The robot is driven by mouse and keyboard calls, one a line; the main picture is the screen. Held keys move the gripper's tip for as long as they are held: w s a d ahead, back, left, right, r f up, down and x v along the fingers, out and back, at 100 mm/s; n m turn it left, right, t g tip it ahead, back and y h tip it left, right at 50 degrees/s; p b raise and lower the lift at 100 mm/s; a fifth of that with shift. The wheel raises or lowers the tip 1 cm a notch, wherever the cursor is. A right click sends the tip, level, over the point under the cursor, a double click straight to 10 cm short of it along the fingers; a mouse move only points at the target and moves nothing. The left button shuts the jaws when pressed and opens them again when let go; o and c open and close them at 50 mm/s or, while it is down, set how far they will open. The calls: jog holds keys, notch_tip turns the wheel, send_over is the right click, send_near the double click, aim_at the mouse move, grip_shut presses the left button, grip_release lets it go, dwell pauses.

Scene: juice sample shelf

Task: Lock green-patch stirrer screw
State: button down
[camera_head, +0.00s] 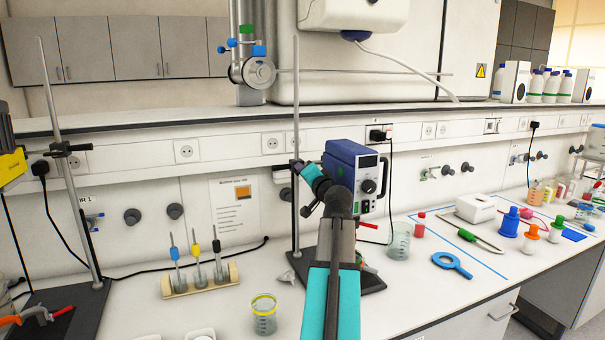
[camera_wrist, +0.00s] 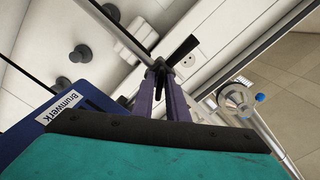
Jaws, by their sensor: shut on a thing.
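The blue stirrer (camera_head: 352,160) with a dark knob on its front hangs on an upright metal rod (camera_head: 296,95) over a black base plate; its blue body (camera_wrist: 62,125) also shows in the wrist view. A black clamp screw (camera_wrist: 158,66) with a dark cross handle (camera_wrist: 184,50) sits at the rod. My gripper (camera_wrist: 160,82) has its two purple fingers closed at this screw. In the head view my gripper (camera_head: 302,170) reaches the rod just left of the stirrer.
A second stand (camera_head: 62,150) is at the left. A wooden rack (camera_head: 200,281) of colour-topped tubes and a yellow-rimmed beaker (camera_head: 264,314) stand in front. Another beaker (camera_head: 399,241), a blue ring tool (camera_head: 452,264) and coloured bottles (camera_head: 510,222) are at the right.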

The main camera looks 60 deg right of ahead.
jog(key=shift+m+p, duration=0.95)
jog(key=shift+m, duration=2.75)
jog(key=c, duration=1.7)
grip_release()
jog(key=shift+c, duration=0.2)
jog(key=shift+s, duration=0.15)
jog(key=b+v, duration=0.5)
jog(key=v, duration=0.8)
jog(key=shift+s+a, duration=0.2)
jog(key=shift+a, duration=0.1)
